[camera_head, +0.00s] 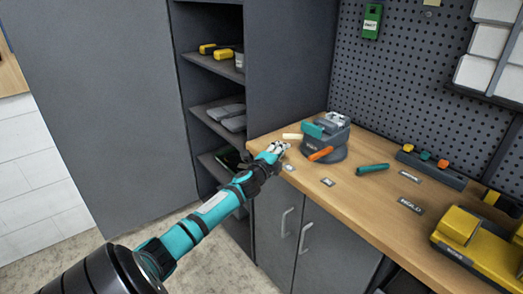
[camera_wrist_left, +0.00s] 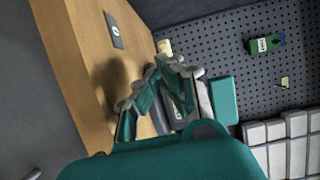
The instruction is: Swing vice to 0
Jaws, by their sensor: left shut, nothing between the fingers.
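The vice (camera_head: 325,138) stands on the wooden workbench (camera_head: 385,188) near its left end. It has a dark grey round base, a teal block, an orange handle (camera_head: 320,153) and a pale handle (camera_head: 292,136). My left gripper (camera_head: 281,146) is shut and empty at the bench's front left edge, just left of the vice and apart from it in the head view. In the left wrist view the gripper (camera_wrist_left: 160,82) hides much of the vice, whose teal part (camera_wrist_left: 224,100) shows to the right. My right gripper is not in view.
A teal tool (camera_head: 372,168) lies right of the vice, with a yellow machine (camera_head: 470,240) further right. A grey cabinet with open shelves (camera_head: 212,65) stands at left. A pegboard (camera_head: 400,70) is behind.

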